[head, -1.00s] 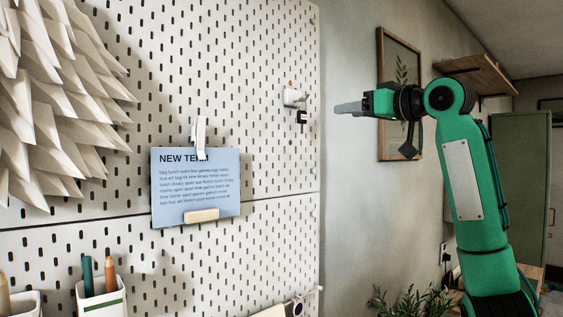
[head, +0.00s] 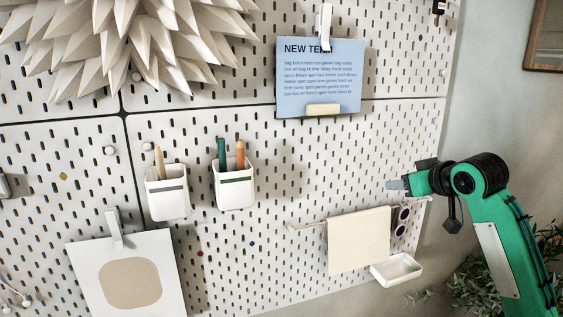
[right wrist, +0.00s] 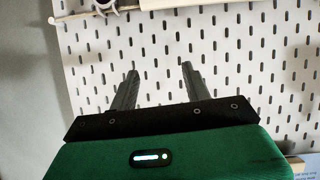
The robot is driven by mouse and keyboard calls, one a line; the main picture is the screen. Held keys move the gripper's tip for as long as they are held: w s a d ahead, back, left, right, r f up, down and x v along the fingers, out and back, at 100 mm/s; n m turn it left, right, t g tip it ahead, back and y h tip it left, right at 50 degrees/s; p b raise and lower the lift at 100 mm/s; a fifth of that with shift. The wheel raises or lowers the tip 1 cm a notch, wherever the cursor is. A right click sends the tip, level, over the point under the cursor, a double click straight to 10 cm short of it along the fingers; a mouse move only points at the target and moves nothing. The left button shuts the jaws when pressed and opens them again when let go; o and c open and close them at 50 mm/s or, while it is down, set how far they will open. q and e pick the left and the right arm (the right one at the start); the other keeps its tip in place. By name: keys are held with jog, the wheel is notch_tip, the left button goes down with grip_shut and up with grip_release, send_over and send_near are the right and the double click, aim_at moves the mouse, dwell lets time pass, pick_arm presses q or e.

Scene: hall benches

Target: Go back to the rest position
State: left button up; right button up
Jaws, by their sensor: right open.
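My right gripper (head: 394,186) is on the right of the head view, in front of the pegboard's right edge and above the small white tray. In the right wrist view its two fingers (right wrist: 158,84) stand apart with nothing between them and pegboard behind. My right arm is green and comes up from the lower right. My left gripper does not show.
The white pegboard (head: 300,160) fills most of the head view. It bears a blue notice (head: 320,75), two pen cups (head: 167,198), a cream cloth (head: 358,240) on a rail, a white tray (head: 397,270) and a paper sculpture (head: 130,45). A plant (head: 470,275) stands lower right.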

jog(key=s+a+f+g, duration=0.15)
jog(key=s+f, duration=0.35)
jog(key=f, duration=0.5)
jog(key=s+a+f+g+h, duration=0.1)
jog(key=s+a+f, duration=0.2)
jog(key=s+f, duration=0.55)
jog(key=s+a+f+g, duration=0.2)
jog(key=s+f, duration=0.1)
jog(key=f, duration=1)
jog(key=s+f+m+g+h, duration=0.1)
jog(key=s+f, duration=0.3)
jog(key=s, duration=0.5)
jog(key=s+f+m+g+h, duration=0.1)
jog(key=s+f+g, duration=0.1)
jog(key=s+f, duration=0.5)
jog(key=s+f+g, duration=0.1)
jog(key=s+f, duration=0.1)
jog(key=s, duration=0.9)
notch_tip(320, 180, down, 31)
jog(key=s+g, duration=0.1)
jog(key=s+d+f, duration=0.2)
jog(key=s+f, duration=0.7)
jog(key=s+d+f+g, duration=0.1)
jog(key=s+d+f, duration=0.1)
jog(key=s+f, duration=0.7)
jog(key=shift+s+f+h, duration=0.3)
jog(key=shift+s+f, duration=0.05)
jog(key=shift+s, duration=0.1)
jog(key=shift+g, duration=0.25)
